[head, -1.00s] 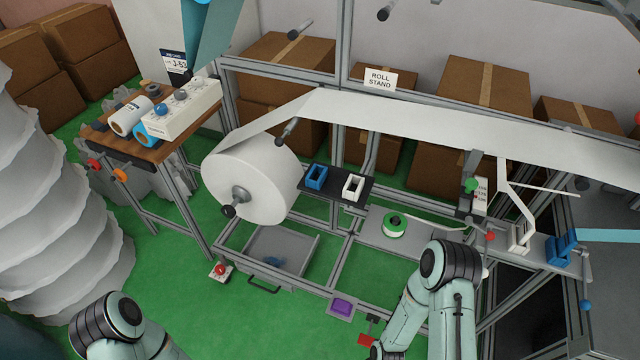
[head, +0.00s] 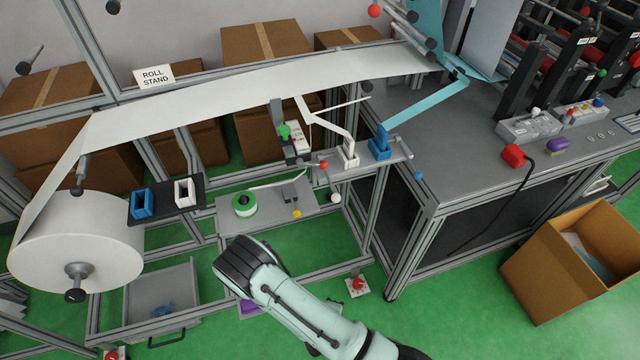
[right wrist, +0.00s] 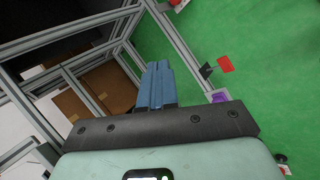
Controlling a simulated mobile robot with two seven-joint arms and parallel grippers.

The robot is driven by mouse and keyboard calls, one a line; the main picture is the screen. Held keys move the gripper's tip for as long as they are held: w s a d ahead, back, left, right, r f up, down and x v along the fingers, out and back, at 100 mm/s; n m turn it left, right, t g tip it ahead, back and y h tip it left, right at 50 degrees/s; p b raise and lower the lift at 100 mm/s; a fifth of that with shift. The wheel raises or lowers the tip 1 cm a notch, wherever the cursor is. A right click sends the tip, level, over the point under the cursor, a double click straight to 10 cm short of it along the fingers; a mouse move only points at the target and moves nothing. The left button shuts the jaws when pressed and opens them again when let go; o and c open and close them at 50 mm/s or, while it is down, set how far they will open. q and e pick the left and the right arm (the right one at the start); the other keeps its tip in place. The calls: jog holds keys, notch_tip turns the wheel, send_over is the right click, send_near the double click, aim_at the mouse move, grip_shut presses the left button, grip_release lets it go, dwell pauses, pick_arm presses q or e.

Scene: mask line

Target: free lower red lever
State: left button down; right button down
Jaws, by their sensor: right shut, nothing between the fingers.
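A red paddle (right wrist: 225,64) beside a dark bracket (right wrist: 207,70), perhaps the lower red lever, shows in the right wrist view against the green floor. It lies beyond and to the right of my right gripper (right wrist: 157,68), whose blue fingers are together and empty, apart from the paddle. In the head view I cannot make out this paddle; my right arm crosses the lower frame area. A red ball knob (head: 323,165) sits higher on the stand. My left gripper is out of view.
A purple block (right wrist: 218,96) sits near the right fingers, by the frame rails. The paper roll (head: 78,240) and open drawer (head: 165,285) are at left. A red button box (head: 357,286) is on the floor, with an open carton (head: 565,262) at right. Green floor between them is clear.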

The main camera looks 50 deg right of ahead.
jog(key=w+d+r+n+t+h+b, duration=0.1)
jog(key=w+r+n+t+h, duration=0.25)
jog(key=r, duration=0.55)
jog(key=w+d+r+n+t+h, duration=0.1)
jog(key=w+r+n+t+h, duration=0.3)
jog(key=r, duration=0.6)
jog(key=w+d+r+n+t+h+b, duration=0.1)
jog(key=w+r+n+t+h, duration=0.15)
jog(key=r+h, duration=0.45)
jog(key=w+d+r+y+p, duration=0.2)
jog(key=w+d+r, duration=0.4)
jog(key=d, duration=0.4)
jog(key=shift+w+d+r+p, duration=0.3)
jog(key=shift+r+p, duration=0.15)
jog(key=shift+r, duration=0.45)
jog(key=shift+y, duration=0.25)
jog(key=shift+s, duration=0.1)
